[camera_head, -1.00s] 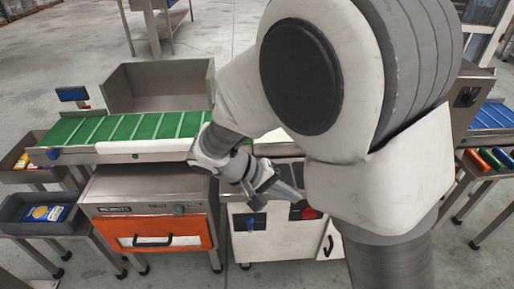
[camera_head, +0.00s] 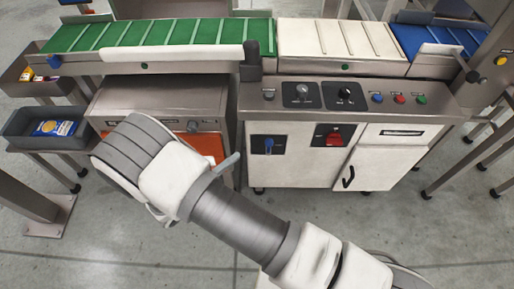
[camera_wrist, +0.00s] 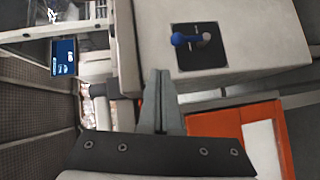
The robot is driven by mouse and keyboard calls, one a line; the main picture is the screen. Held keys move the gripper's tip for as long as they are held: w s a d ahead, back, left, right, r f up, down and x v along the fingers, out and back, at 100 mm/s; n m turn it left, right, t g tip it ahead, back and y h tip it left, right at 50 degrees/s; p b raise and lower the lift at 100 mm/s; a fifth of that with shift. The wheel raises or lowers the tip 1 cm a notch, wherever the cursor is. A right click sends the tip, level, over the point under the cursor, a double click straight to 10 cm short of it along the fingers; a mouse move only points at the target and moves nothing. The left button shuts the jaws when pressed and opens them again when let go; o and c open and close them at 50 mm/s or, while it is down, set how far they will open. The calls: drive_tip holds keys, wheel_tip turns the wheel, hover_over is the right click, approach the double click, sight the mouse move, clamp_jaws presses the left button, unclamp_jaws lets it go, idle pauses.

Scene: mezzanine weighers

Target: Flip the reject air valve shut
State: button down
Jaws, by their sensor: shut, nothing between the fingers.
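The valve is a small blue lever (camera_head: 268,144) on a black square plate (camera_head: 257,151), on the front of the white cabinet. In the wrist view the blue lever (camera_wrist: 184,39) points left from a round metal pivot on its black plate (camera_wrist: 205,56). Which setting that is, I cannot read. My gripper (camera_head: 233,159) is shut and empty, left of the plate and slightly lower in the head view. In the wrist view its fingers (camera_wrist: 161,78) are together, below and left of the lever, apart from it. Nothing hides the lever.
A red switch (camera_head: 333,139) sits right of the valve, beside a door with a black handle (camera_head: 348,177). Knobs and buttons (camera_head: 399,98) line the panel above. An orange drawer (camera_head: 210,146) is left of the cabinet. Floor in front is open.

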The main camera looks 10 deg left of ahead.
sight(269, 145)
drive_tip(key=shift+n+t+y, duration=0.6)
drive_tip(key=shift+t+y, duration=0.1)
drive_tip(key=shift+y, duration=0.1)
drive_tip(key=f, duration=0.1)
drive_tip(key=a+f, duration=0.1)
drive_tip(key=s+a+f, duration=0.1)
drive_tip(key=f, duration=0.1)
drive_tip(key=shift+s+b, duration=0.1)
drive_tip(key=shift+b, duration=0.2)
drive_tip(key=s+d+b+x, duration=0.1)
drive_tip(key=d+b+x, duration=0.1)
drive_tip(key=x, duration=1.1)
drive_tip(key=shift+d+f+b, duration=0.2)
drive_tip(key=shift+d+b, duration=0.1)
drive_tip(key=shift+b, duration=0.2)
drive_tip(key=shift+s+d+r, duration=0.1)
drive_tip(key=shift+r, duration=0.05)
